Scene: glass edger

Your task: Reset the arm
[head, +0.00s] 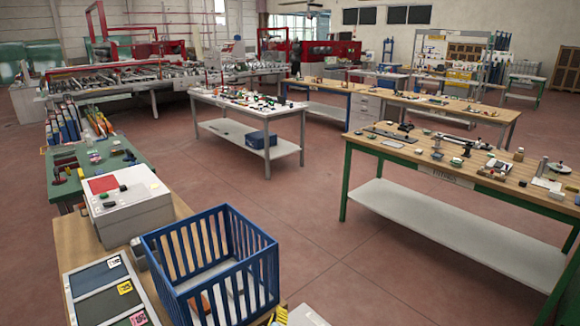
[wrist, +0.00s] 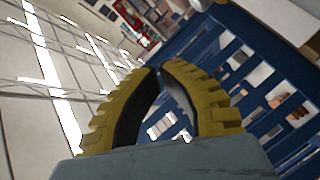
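My gripper (wrist: 157,70) shows in the wrist view with two yellow ribbed fingers. Their tips meet, and nothing shows between them. In the head view, a small yellow part of my gripper (head: 279,316) shows at the bottom edge, just right of the blue slatted crate (head: 210,272). The crate also fills the right side of the wrist view (wrist: 205,45). The gripper appears outside the crate; I cannot tell whether they touch. Most of my arm is out of view.
A grey box with a red panel (head: 128,205) and a tray with colored labels (head: 105,290) stand left of the crate. A green-legged workbench (head: 440,180) is at the right. A white table (head: 250,105) stands further back. Red floor (head: 290,220) is clear between them.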

